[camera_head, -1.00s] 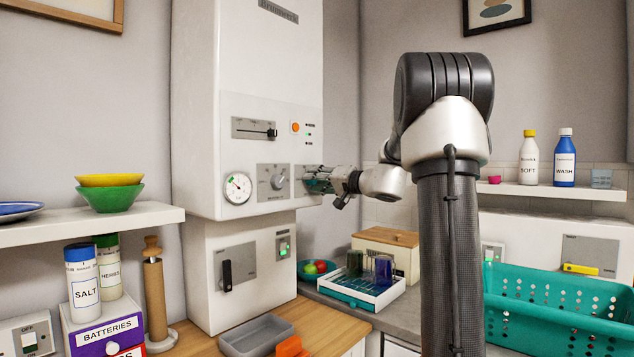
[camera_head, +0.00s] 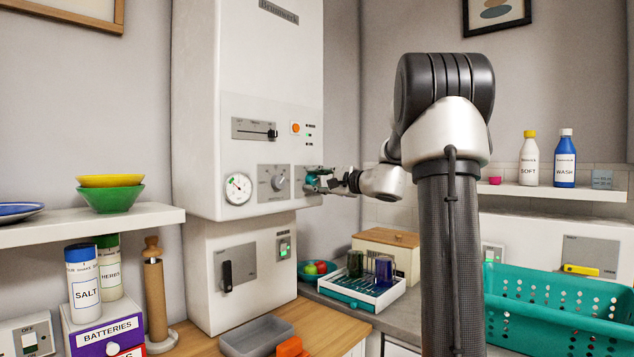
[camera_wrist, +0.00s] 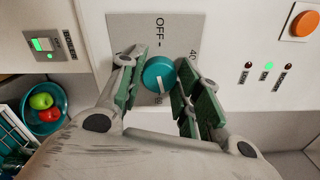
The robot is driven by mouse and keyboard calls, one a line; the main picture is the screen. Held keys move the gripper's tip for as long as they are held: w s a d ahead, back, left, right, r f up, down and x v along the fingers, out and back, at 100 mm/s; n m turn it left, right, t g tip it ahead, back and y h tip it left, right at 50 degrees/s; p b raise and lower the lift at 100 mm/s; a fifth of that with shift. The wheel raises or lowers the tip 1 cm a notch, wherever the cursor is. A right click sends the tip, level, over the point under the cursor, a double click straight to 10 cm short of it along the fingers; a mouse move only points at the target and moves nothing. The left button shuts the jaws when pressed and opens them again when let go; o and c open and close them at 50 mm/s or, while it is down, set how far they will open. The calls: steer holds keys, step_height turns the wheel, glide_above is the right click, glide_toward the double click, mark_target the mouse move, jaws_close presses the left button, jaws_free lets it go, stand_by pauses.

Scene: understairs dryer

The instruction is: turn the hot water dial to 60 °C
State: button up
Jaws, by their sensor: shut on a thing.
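The hot water dial is a round teal knob (camera_wrist: 158,75) on a grey plate (camera_wrist: 128,35) on the boiler front. In the wrist view the plate reads OFF and 40, with another label at the lower edge mostly hidden. The dial's white mark points towards that hidden label. My gripper (camera_wrist: 155,85) has its green pads on both sides of the dial and is shut on it. In the head view my gripper (camera_head: 318,181) reaches the right edge of the boiler and partly covers the dial.
The white boiler (camera_head: 250,70) also carries a grey knob (camera_head: 278,182), a gauge (camera_head: 238,188), a slider (camera_head: 255,130) and an orange button (camera_head: 296,128). Below are a fruit bowl (camera_head: 307,275) and a rack with cups (camera_head: 350,292). A teal basket (camera_head: 560,320) stands at right.

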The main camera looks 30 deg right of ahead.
steer(key=shift+d+m, duration=0.1)
steer(key=shift+m, duration=1.2)
steer(key=o, duration=1)
steer(key=shift+o, duration=0.2)
steer(key=shift+s, duration=0.1)
steer(key=v, duration=1.1)
steer(key=shift+s+d, duration=0.15)
steer(key=shift+s, duration=0.2)
